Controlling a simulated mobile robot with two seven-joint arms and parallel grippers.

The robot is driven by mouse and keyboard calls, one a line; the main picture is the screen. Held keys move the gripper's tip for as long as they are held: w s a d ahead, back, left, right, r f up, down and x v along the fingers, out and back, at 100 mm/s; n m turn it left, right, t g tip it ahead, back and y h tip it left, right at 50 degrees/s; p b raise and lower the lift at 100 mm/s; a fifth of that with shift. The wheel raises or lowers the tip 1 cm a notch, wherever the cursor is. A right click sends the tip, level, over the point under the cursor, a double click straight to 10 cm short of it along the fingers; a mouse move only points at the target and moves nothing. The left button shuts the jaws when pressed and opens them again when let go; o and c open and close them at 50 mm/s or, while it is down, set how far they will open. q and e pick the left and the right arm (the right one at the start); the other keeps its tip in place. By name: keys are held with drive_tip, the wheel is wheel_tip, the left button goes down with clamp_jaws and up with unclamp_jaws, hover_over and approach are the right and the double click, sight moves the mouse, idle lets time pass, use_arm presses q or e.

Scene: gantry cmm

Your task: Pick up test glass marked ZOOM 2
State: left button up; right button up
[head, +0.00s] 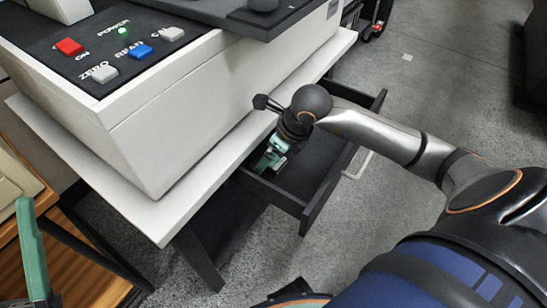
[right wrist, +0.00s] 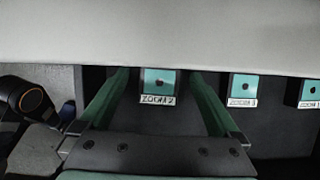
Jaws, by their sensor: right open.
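The test glass marked ZOOM 2 (right wrist: 158,82) shows in the right wrist view as a small green block with a dark round spot and a white label. It stands in the open dark drawer (head: 325,190), partly hidden by the pale table edge. My right gripper (head: 266,160) reaches into the drawer. In the right wrist view its two green fingers are open, one on each side of ZOOM 2, with gaps between. In the head view the glass cannot be made out behind the gripper. One green finger of my left gripper (head: 32,250) shows at the lower left.
Two similar labelled blocks stand to the right of ZOOM 2, a nearer one (right wrist: 242,89) and one at the picture edge (right wrist: 310,93); their numbers are unclear. The white table top (head: 185,205) overhangs the drawer. A control box (head: 190,100) with buttons sits on it.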

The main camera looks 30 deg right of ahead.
drive_tip(key=shift+f, duration=0.15)
drive_tip(key=c, duration=1.5)
drive_tip(key=shift+w, duration=0.1)
